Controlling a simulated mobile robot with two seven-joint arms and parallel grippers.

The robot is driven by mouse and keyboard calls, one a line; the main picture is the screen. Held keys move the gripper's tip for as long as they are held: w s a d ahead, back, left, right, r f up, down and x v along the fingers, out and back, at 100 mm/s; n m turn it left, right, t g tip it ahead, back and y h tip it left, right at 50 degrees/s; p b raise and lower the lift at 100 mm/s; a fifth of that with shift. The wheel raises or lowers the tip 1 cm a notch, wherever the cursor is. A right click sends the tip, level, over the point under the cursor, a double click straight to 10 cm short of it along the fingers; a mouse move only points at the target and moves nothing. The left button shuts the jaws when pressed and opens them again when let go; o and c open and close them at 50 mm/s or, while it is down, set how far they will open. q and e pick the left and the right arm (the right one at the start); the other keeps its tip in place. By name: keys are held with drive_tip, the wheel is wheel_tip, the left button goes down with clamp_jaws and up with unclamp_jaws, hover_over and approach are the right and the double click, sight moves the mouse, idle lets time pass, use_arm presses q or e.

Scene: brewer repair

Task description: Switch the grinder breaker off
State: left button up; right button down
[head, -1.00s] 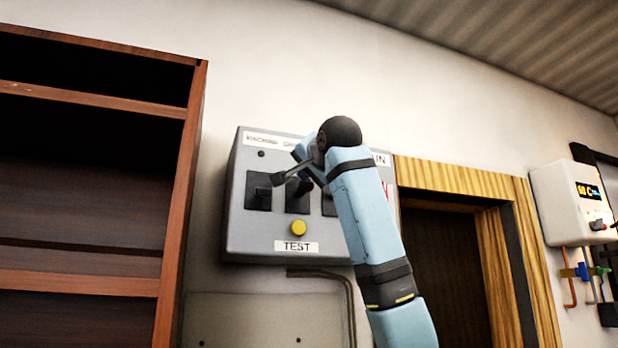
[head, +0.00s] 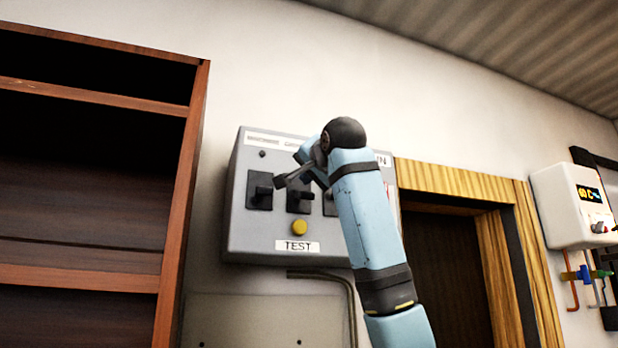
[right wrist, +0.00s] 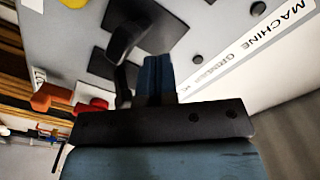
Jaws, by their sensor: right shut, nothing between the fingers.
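The grey breaker panel (head: 240,225) hangs on the wall, with black switches in a row under a white label strip. The label in the right wrist view reads MACHINE, then a smaller word like GRINDER (right wrist: 215,62). The second switch from the left, the grinder breaker (head: 300,197), has a black lever that also shows in the right wrist view (right wrist: 125,40). My right gripper (head: 283,181) is shut and empty, in front of the panel near this lever; I cannot tell whether they touch. My arm hides part of the panel's right side. My left gripper is out of view.
A yellow TEST button (head: 299,228) sits below the switches. The leftmost switch (head: 259,190) is close to my gripper. A wooden shelf (head: 182,200) stands left, a door frame (head: 485,240) right, and a white wall unit (head: 560,205) farther right.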

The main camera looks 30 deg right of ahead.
drive_tip(key=b+v, duration=0.3)
drive_tip(key=v, duration=0.5)
drive_tip(key=shift+s+r, duration=0.2)
drive_tip(key=shift+r, duration=0.1)
idle(0.5)
